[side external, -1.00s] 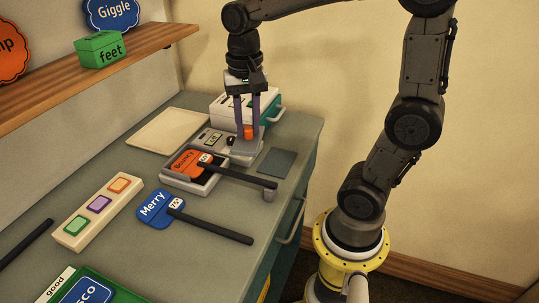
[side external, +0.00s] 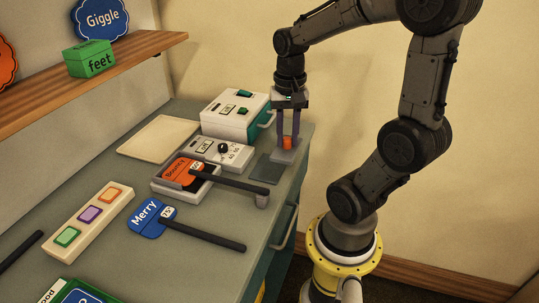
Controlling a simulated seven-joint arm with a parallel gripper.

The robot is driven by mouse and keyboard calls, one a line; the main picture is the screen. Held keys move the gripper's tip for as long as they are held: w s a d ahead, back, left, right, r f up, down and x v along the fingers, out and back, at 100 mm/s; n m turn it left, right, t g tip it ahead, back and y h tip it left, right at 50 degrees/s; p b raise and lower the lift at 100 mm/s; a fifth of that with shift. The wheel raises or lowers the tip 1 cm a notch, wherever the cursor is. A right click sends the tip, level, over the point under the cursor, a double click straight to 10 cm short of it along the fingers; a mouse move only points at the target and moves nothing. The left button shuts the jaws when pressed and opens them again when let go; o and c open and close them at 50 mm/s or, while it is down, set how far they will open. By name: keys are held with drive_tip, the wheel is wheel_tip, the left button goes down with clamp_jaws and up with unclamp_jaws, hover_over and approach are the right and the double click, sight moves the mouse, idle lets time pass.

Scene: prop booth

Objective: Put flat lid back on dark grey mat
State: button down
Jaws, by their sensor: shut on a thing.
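My gripper (side external: 287,141) points straight down and is shut on the orange knob of the flat lid. The flat lid (side external: 284,157) is a thin grey plate, held level by its knob (side external: 287,143). The dark grey mat (side external: 266,169) lies near the right edge of the counter. In this view the lid overlaps the mat's far right part, and most of the mat shows bare. I cannot tell how high the lid is above the mat.
A grey box with a dial (side external: 222,149) stands left of the lid, with a white and teal box (side external: 235,116) behind. A black-handled paddle (side external: 243,184) reaches close to the mat's front.

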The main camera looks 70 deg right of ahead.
drive_tip(key=w+d+f, duration=0.1)
drive_tip(key=w+f, duration=0.1)
drive_tip(key=w+d+f, duration=0.1)
drive_tip(key=f, duration=0.1)
drive_tip(key=w+d+f, duration=0.2)
drive_tip(key=shift+w+f, duration=0.25)
drive_tip(key=shift+w, duration=0.1)
drive_tip(key=shift+w+d+f, duration=0.1)
drive_tip(key=shift+w+f, duration=0.05)
drive_tip(key=shift+f, duration=1.6)
drive_tip(key=shift+f, duration=0.1)
drive_tip(key=c, duration=0.7)
unclamp_jaws()
drive_tip(key=shift+f, duration=0.1)
drive_tip(key=shift+o, duration=0.2)
wheel_tip(320, 180, up, 12)
drive_tip(key=s+a+r+n+t, duration=0.2)
drive_tip(key=s+a+n, duration=0.2)
drive_tip(key=a+n, duration=0.2)
drive_tip(key=s+a+r+n+t, duration=0.1)
drive_tip(key=s+a+n+t, duration=0.2)
drive_tip(key=a+n, duration=0.4)
drive_tip(key=a, duration=0.4)
drive_tip(key=shift+s+r+t, duration=0.3)
drive_tip(key=shift+s+r, duration=0.05)
drive_tip(key=shift+r, duration=0.05)
